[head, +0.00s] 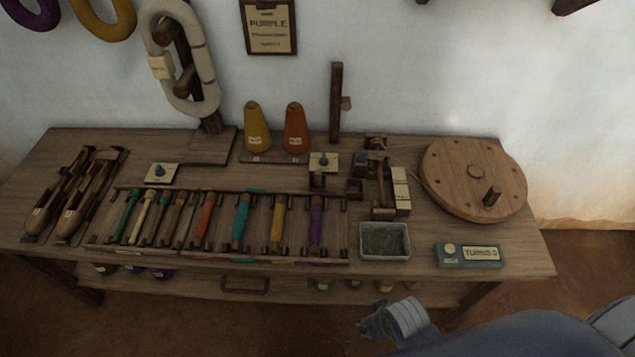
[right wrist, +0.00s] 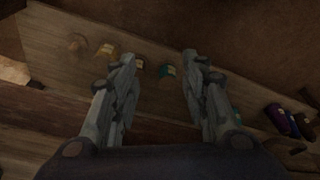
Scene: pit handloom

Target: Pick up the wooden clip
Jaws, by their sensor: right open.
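No piece can be told for certain as the wooden clip. Small dark wooden pieces stand on the right half of the bench in the head view, among them an upright dark wooden piece (head: 383,187) beside pale labelled blocks (head: 401,192). My right gripper (head: 376,324) is at the bottom of the head view, in front of the bench's front edge and apart from these pieces. In the right wrist view my right gripper (right wrist: 158,64) has its two fingers spread with nothing between them. My left gripper is not in view.
The wooden bench (head: 540,262) holds a rack of coloured bobbins (head: 240,220), shuttles (head: 72,195), a metal tray (head: 385,257), a teal box (head: 469,254) and a round wooden disc (head: 476,150). A lower shelf (head: 190,287) carries small coloured things. Bare wood lies right of the teal box.

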